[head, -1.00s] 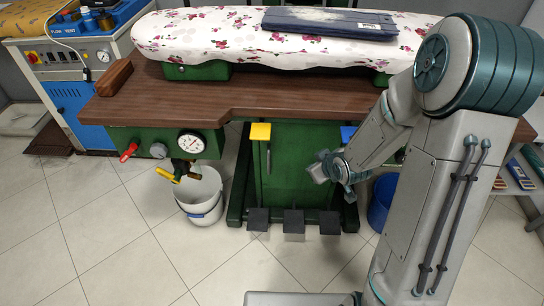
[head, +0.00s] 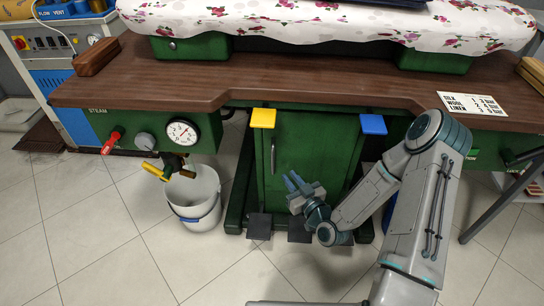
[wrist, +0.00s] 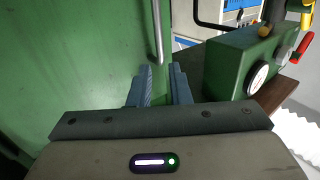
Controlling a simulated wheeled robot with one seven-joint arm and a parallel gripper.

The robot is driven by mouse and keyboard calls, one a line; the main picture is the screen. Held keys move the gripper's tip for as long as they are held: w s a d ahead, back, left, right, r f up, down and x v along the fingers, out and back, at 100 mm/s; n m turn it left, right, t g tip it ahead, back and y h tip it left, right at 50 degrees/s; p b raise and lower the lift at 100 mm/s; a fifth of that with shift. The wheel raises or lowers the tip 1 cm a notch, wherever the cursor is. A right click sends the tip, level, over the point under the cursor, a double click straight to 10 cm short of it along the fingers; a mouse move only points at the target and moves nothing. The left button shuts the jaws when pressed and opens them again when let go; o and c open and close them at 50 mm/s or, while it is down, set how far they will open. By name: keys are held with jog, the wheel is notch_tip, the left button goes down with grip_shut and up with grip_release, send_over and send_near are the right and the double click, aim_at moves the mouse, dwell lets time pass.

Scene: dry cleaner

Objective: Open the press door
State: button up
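The press door (head: 312,150) is a green upright panel under the brown worktop. It looks shut in the head view. Its slim metal handle (head: 273,155) runs vertically near the door's left edge. My gripper (head: 294,183) is in front of the door, to the right of and a little below the handle. In the wrist view the handle (wrist: 157,32) shows beyond the two blue-grey fingers (wrist: 160,85). The fingers are apart with a gap between them, and nothing is held. The handle's end lies ahead of that gap, and I see no contact.
A yellow tab (head: 263,118) and a blue tab (head: 373,124) stick out above the door. Dark pedals (head: 259,226) sit at floor level below it. A white bucket (head: 194,200) and a gauge panel (head: 150,131) are to the left. The tiled floor in front is open.

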jog(key=b, duration=0.2)
send_over(273, 171)
jog(key=shift+w+a, duration=0.1)
jog(key=shift+w, duration=0.3)
grip_shut()
